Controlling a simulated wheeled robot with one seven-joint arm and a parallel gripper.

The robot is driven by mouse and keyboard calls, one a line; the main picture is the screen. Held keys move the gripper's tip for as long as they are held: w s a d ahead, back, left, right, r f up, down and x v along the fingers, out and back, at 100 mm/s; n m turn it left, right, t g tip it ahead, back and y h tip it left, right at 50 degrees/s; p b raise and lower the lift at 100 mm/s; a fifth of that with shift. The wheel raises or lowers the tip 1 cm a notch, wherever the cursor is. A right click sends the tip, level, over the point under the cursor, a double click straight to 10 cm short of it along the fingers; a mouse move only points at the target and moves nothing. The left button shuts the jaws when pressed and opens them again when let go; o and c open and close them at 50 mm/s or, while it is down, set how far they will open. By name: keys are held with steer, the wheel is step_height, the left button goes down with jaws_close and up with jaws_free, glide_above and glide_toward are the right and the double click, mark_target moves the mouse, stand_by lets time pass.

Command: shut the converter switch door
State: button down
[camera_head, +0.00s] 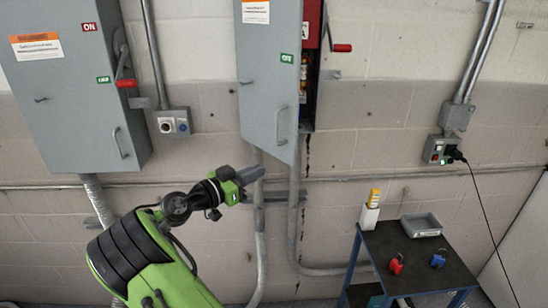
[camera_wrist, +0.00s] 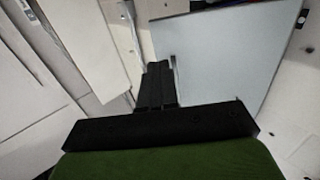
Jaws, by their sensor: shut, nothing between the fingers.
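The middle grey switch box has a door (camera_head: 266,85) with a bar handle (camera_head: 282,126) at its lower right. The door stands ajar; a dark gap with parts inside (camera_head: 305,85) shows along its right edge. No label I can read names it as the converter switch. My gripper (camera_head: 252,174) is just below the door's bottom edge, shut and empty. In the wrist view my shut fingers (camera_wrist: 158,84) point toward a pale grey panel (camera_wrist: 225,50), which looks like this door. I cannot tell whether they touch it.
A second grey box (camera_head: 65,90) with a red lever hangs at the left, its door shut. A red lever (camera_head: 342,48) sticks out right of the middle box. Conduits (camera_head: 293,220) run below it. A dark-topped cart (camera_head: 400,265) carries padlocks and a tray at the lower right.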

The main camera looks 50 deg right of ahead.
mark_target(289, 156)
steer(key=d, duration=0.3)
steer(key=s+d+p, duration=0.1)
steer(key=d, duration=0.2)
steer(key=d+p, duration=0.1)
steer(key=d, duration=0.2)
steer(key=shift+s+d, duration=0.1)
steer(key=shift+s, duration=0.15)
steer(key=shift+d, duration=0.1)
